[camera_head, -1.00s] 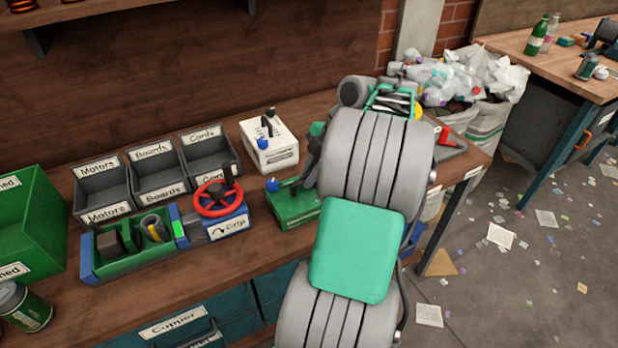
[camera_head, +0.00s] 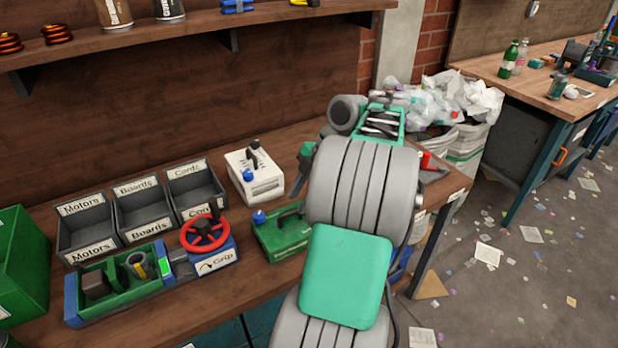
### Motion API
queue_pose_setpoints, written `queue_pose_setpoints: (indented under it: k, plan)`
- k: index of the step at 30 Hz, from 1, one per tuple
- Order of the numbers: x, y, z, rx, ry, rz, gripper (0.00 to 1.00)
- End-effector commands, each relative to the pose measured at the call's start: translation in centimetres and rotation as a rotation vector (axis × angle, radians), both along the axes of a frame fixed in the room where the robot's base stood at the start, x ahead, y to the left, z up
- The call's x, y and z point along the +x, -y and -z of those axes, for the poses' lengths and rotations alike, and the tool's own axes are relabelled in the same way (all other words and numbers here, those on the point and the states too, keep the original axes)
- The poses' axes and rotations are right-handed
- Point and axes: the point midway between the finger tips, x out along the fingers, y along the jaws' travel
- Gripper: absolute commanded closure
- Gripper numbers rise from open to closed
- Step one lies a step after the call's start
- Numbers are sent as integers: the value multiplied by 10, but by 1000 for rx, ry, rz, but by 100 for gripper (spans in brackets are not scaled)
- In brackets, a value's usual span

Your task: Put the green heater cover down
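A green box-shaped unit (camera_head: 284,236) with a black handle and a blue knob sits on the bench, left of my arm; it may be the green heater cover, but I cannot tell for sure. My gripper (camera_head: 304,167) is mostly hidden behind my own arm. Only a dark, partly green piece of it shows, just above and behind the green unit. I cannot see both fingertips, whether they are open or shut, or whether they touch anything.
A white unit (camera_head: 254,178) with a blue knob stands behind the green one. Left are a red wheel (camera_head: 205,233) on a blue "Grip" box, labelled grey bins (camera_head: 143,211), a green-and-blue tray (camera_head: 120,300) and a green crate (camera_head: 22,262). A shelf (camera_head: 190,36) overhangs the back.

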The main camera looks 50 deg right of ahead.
Motion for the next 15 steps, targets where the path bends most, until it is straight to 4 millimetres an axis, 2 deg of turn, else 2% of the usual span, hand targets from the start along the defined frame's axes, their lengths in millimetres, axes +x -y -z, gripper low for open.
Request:
queue_pose_setpoints:
  k: [1,6,10,15]
  plan:
    - [-4,6,-19,-2,0,2,66]
    - [-16,19,-59,-1,-1,1,66]
    - [-22,24,-74,0,0,0,66]
    - [-22,24,-77,1,-2,3,66]
